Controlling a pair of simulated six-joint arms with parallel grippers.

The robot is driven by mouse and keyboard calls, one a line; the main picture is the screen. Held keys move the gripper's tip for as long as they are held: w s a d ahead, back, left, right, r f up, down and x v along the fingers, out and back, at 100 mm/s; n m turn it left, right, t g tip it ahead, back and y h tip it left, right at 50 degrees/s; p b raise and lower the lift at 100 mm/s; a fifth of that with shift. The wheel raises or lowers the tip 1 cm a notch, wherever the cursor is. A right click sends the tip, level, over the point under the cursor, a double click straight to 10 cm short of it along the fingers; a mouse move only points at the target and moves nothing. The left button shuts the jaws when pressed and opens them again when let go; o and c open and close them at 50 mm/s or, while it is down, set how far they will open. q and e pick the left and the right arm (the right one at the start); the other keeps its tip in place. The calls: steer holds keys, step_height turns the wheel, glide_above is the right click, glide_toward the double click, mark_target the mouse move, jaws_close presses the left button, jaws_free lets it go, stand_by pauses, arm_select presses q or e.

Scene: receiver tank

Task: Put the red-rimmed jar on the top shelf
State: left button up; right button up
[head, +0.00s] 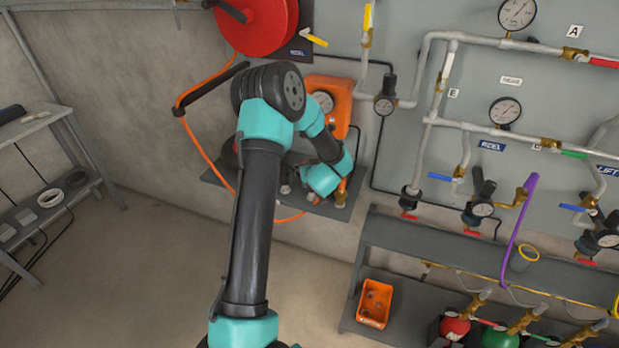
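I cannot make out a red-rimmed jar in the head view. A small jar with a yellow rim (523,257) stands on the upper level of the dark rack (420,243) at the right. My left arm comes up from the bottom, left of centre, and bends down to the small grey wall shelf (222,177). Its gripper (312,197) is at that shelf, mostly hidden by the wrist, so its fingers and anything between them cannot be told. My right gripper is not in view.
An orange bin (375,303) sits on the rack's lower level. Red and green cylinders with brass valves stand to its right. An orange gauge box (330,104) and a red hose reel (256,22) hang behind my arm. A purple pipe (518,228) stands before the rack. Floor at left is clear.

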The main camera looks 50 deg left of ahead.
arm_select(q)
steer(key=shift+c, duration=0.4)
steer(key=c, duration=1.3)
steer(key=shift+o, duration=0.2)
step_height(320, 180, up, 10)
stand_by(0.4)
